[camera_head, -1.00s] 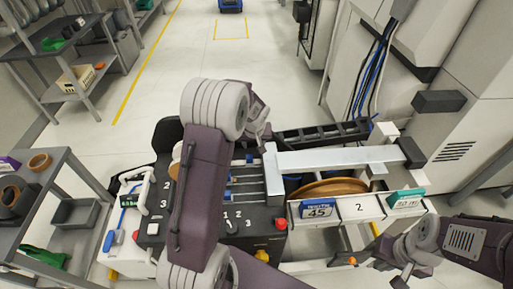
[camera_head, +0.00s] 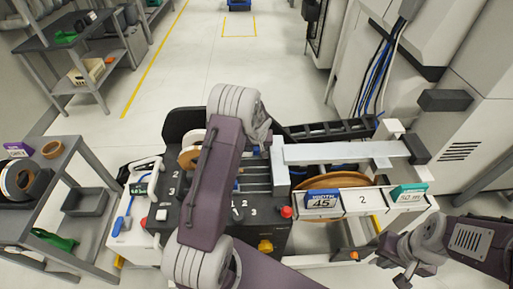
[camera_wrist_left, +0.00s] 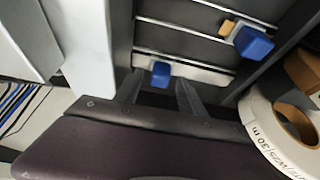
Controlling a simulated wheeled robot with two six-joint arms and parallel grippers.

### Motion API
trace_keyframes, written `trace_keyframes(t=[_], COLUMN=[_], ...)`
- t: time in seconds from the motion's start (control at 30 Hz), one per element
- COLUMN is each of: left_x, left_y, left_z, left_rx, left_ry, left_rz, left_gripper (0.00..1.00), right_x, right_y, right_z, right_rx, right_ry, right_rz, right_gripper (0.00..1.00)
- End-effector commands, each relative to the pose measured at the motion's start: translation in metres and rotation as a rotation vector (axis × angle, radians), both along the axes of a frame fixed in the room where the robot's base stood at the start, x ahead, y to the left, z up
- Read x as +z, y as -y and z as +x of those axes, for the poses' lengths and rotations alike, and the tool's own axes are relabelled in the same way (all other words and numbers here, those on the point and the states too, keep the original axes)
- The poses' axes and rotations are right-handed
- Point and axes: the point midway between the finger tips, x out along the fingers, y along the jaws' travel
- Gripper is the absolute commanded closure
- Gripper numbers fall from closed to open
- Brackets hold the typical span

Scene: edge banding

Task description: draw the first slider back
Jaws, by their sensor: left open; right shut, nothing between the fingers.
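The sliders run on parallel rails on the dark panel of the machine (camera_head: 255,215). In the left wrist view, one blue slider knob (camera_wrist_left: 160,73) sits on a rail just beyond my left fingertips, roughly between them. A second blue knob (camera_wrist_left: 253,42) is on a rail farther right. My left gripper (camera_wrist_left: 160,92) is open, with dark fingers spread; I cannot tell whether it touches the knob. In the head view, my left arm covers part of the panel and the sliders. My right gripper (camera_head: 404,278) is shut and empty, at the lower right, away from the panel.
A white tape roll (camera_wrist_left: 285,135) stands beside the rails. A silver beam (camera_head: 345,152) crosses above an orange-brown disc (camera_head: 335,182). A blue "45" sign (camera_head: 322,200) and red button (camera_head: 286,212) are at the front. A grey cart (camera_head: 85,150) stands left.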

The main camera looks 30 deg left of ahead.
Motion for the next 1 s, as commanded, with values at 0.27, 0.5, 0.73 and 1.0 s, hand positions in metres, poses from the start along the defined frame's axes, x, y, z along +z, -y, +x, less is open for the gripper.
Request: trace_keyframes(t=[0.27,0.5,0.73,1.0], left_x=[0.0003,0.0006,0.0008,0.0008], left_y=[0.0002,0.0003,0.0003,0.0003], left_z=[-0.0002,-0.0003,-0.0005,-0.0005], left_rx=[0.000,0.000,0.000,0.000], left_ry=[0.000,-0.001,-0.001,-0.001], left_rz=[0.000,-0.001,0.000,0.000], left_gripper=[1.00,1.00,1.00,1.00], right_x=[0.0000,0.0001,0.0001,0.0002], right_y=[0.0000,0.0000,0.0000,0.0000], right_z=[0.0000,0.0000,0.0000,0.0000], right_rx=[0.000,0.000,0.000,0.000], right_ry=[0.000,0.000,0.000,0.000], right_rz=[0.000,0.000,0.000,0.000], right_gripper=[1.00,1.00,1.00,1.00])
